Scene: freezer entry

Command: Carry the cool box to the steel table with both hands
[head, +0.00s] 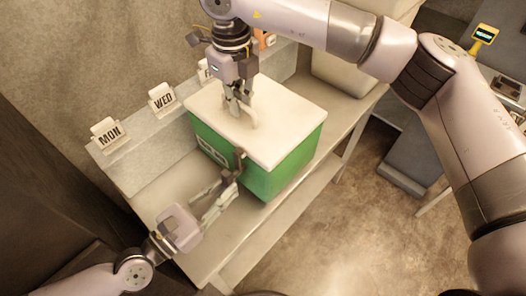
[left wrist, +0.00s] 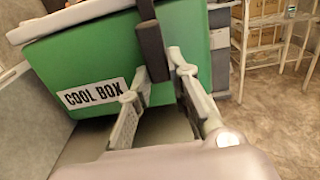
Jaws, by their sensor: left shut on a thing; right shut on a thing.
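The green cool box (head: 279,170) with its white lid (head: 290,115) stands upright on a pale bench (head: 165,205). The box's label shows in the left wrist view (left wrist: 92,95). My left gripper (head: 232,180) is shut on the dark handle (left wrist: 150,45) on the box's near side. My right gripper (head: 242,118) reaches down from above, over the middle of the lid, and is shut on a part of the box; the exact hold is hard to see. I cannot tell which surface is the steel table.
Day cards, MON (head: 109,134) and WED (head: 162,98), stand on a grey ledge along the wall. A pale container (head: 345,76) stands behind the box on the bench. The bench has a lower shelf. Grey equipment (head: 410,150) stands at right. Floor (head: 335,225) is clear in front.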

